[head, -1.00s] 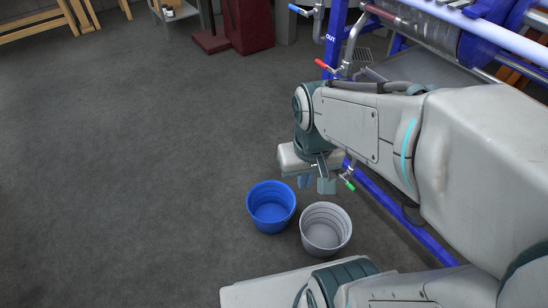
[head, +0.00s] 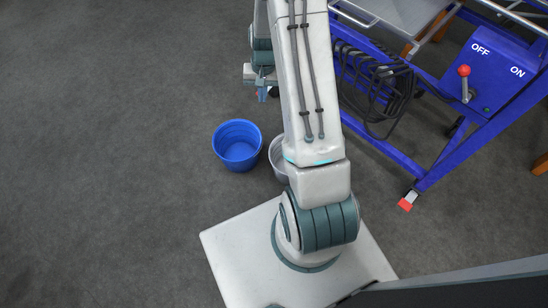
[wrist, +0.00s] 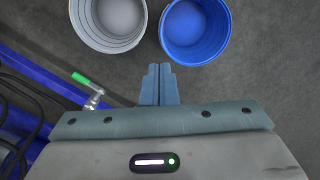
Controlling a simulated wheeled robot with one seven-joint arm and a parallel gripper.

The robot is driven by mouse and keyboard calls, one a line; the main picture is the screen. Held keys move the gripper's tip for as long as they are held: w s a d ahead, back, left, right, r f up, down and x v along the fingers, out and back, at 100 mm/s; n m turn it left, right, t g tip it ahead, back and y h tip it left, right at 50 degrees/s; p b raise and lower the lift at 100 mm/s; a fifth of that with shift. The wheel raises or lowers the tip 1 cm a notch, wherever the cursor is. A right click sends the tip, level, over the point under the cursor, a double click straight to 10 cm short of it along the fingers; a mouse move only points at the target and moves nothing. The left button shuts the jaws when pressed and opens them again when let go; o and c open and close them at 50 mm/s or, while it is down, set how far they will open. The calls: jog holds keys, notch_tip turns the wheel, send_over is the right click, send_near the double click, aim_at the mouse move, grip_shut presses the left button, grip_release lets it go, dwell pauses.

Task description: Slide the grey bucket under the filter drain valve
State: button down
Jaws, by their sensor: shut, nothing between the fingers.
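The grey bucket (head: 277,157) stands on the floor in the head view, its right part hidden behind my arm. In the wrist view the grey bucket (wrist: 112,20) is at the top left, cut by the frame edge, and looks empty. A green-handled valve (wrist: 91,94), apparently the filter's drain valve, is left of my fingers on the blue frame's side; it is not visible in the head view. My gripper (wrist: 160,84) is shut and empty, apart from both buckets in the picture. In the head view my gripper (head: 262,93) is beyond the buckets.
A blue bucket (head: 237,146) stands close beside the grey one; in the wrist view it is right of it (wrist: 195,30). A blue machine frame (head: 440,165) with a coiled black hose (head: 378,85) and a red-knobbed lever (head: 465,80) stands at right. Floor at left is clear.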

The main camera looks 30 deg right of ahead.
jog(key=s+d+f+m+g, duration=0.1)
jog(key=d+f+m, duration=0.15)
jog(key=f, duration=0.95)
jog(key=s+d+f+m, duration=0.1)
jog(key=d+f, duration=0.3)
jog(key=f, duration=0.9)
jog(key=shift+y, duration=0.3)
jog(key=s+a+b, duration=0.1)
jog(key=s+a, duration=0.1)
jog(key=s, duration=0.1)
jog(key=s+a+b, duration=0.1)
jog(key=s+a, duration=0.4)
jog(key=shift+s+a+r+b, duration=0.15)
jog(key=shift+s+a+b, duration=0.15)
jog(key=shift+s+b, duration=0.1)
jog(key=shift+f+b, duration=0.7)
jog(key=shift+f, duration=0.1)
